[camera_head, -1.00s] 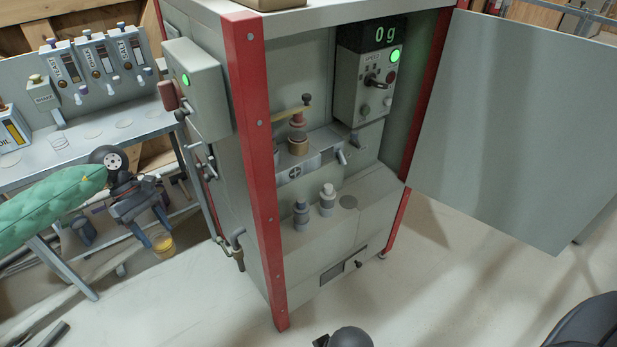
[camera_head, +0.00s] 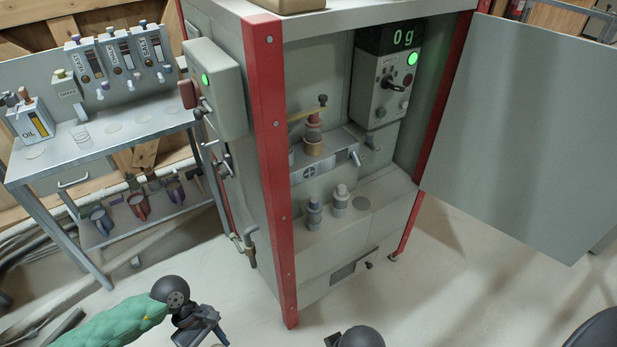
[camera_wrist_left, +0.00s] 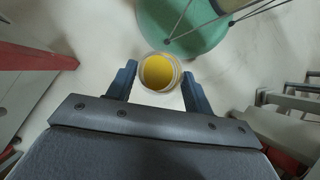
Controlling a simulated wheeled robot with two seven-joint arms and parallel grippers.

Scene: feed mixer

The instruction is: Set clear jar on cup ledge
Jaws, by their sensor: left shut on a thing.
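The clear jar (camera_wrist_left: 158,73) with yellow contents is between the two blue fingers of my left gripper (camera_wrist_left: 158,82), which is shut on it, in the left wrist view. In the head view my left gripper (camera_head: 212,337) is at the bottom edge, over floor left of the cabinet; the jar does not show there. A grey ledge (camera_head: 385,192) low inside the open cabinet bears two small bottles (camera_head: 314,214) (camera_head: 341,200) and a bare dark round mark. I cannot tell whether this is the cup ledge. My right gripper is not in view.
The open door (camera_head: 535,130) spreads right. A bench (camera_head: 110,150) with dispensers and round marks stands at the left. The floor in front is clear.

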